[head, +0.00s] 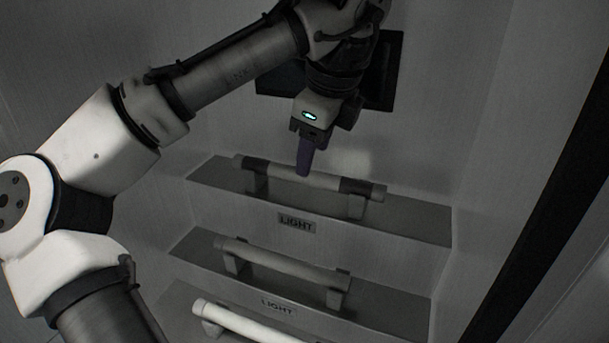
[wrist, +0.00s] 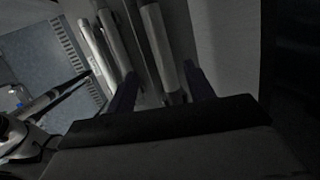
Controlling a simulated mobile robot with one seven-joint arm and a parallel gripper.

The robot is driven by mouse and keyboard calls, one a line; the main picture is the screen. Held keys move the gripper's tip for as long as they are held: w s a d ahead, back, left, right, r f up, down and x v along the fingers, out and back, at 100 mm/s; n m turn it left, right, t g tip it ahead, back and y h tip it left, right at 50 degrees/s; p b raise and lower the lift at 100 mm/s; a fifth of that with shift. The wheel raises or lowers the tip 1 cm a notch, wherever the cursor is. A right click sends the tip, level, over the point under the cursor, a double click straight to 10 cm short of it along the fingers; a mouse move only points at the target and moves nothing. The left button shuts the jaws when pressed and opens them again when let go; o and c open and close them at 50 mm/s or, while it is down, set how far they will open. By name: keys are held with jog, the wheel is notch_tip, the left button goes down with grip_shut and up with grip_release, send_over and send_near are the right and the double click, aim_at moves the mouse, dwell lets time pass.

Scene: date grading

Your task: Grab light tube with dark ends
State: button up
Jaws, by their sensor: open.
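The light tube with dark ends (head: 323,181) rests across two supports on the top step. Its middle is pale, with a dark band near each end and pale tips. My gripper (head: 304,170) is over the tube's middle, with a finger reaching down to it and covering part of it. In the wrist view my open gripper (wrist: 160,72) has one finger on each side of a pale tube (wrist: 158,45), which lies between them. I cannot tell whether either finger touches it.
A plainer grey tube (head: 285,263) rests on supports on the middle step. A white tube (head: 240,322) lies on the lowest step, partly cut off. "LIGHT" labels (head: 297,223) mark the step fronts. Walls close in behind and at the right. A dark panel (head: 383,75) is behind my wrist.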

jog(key=x, duration=0.4)
jog(key=shift+w+a+f, duration=0.15)
jog(key=shift+w+a, duration=0.15)
jog(key=shift+w, duration=0.15)
jog(key=shift+f, duration=0.35)
jog(key=c, duration=1.1)
